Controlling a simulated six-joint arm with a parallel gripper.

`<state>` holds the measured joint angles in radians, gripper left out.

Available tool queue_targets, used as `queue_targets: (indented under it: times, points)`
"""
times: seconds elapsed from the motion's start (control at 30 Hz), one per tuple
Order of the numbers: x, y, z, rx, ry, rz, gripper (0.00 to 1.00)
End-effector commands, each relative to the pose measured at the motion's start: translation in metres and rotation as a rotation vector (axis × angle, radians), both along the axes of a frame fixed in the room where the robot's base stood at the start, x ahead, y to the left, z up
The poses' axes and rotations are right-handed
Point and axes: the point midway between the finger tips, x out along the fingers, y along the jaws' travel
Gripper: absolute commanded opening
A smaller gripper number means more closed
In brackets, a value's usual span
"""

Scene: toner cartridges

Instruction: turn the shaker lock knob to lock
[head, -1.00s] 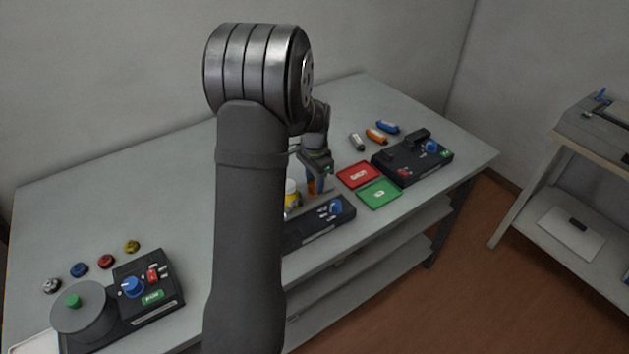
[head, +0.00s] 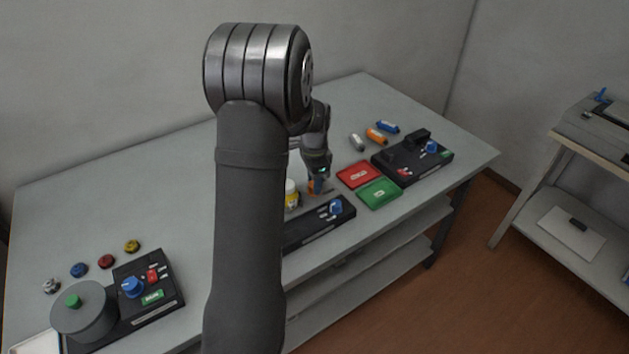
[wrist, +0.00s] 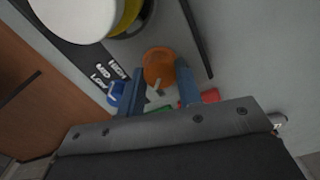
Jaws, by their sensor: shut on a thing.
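The shaker is the black device (head: 307,230) at the middle front of the table, partly hidden by my arm. An orange knob (head: 311,188), which looks like the lock knob, stands at its back beside a yellow and white bottle (head: 291,196). In the wrist view the orange knob (wrist: 158,64) sits between my two finger tips. My gripper (wrist: 165,82) points down and is shut on this knob. A blue knob (wrist: 117,91) with HIGH, MID and LOW labels is beside the fingers. The lock position marks cannot be read.
Red (head: 358,174) and green (head: 379,193) trays lie just right of the shaker. Another black device (head: 412,160) and several cartridges (head: 377,136) are farther right. A device with a grey drum (head: 84,312) stands at the front left. The table's back left is clear.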

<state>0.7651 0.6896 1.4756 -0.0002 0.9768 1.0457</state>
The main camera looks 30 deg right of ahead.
Motion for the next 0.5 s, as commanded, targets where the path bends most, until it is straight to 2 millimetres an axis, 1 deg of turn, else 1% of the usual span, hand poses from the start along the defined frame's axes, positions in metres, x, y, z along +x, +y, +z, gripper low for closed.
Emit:
queue_targets:
  times: [0.03,0.07,0.1,0.37,0.47,0.5]
  points:
    - [0.0007,-0.0008,0.0016,-0.003,-0.002,0.000,0.09]
    - [0.0007,-0.0008,0.0016,-0.003,-0.002,0.000,0.38]
    - [0.0006,-0.0008,0.0015,-0.003,-0.002,0.000,0.41]
    - [0.0003,-0.0003,0.0012,-0.001,-0.002,0.001,0.41]
    - [0.0005,-0.0004,0.0063,-0.001,-0.002,0.001,0.41]
    - [0.0007,-0.0006,0.0107,-0.003,-0.002,0.001,0.41]
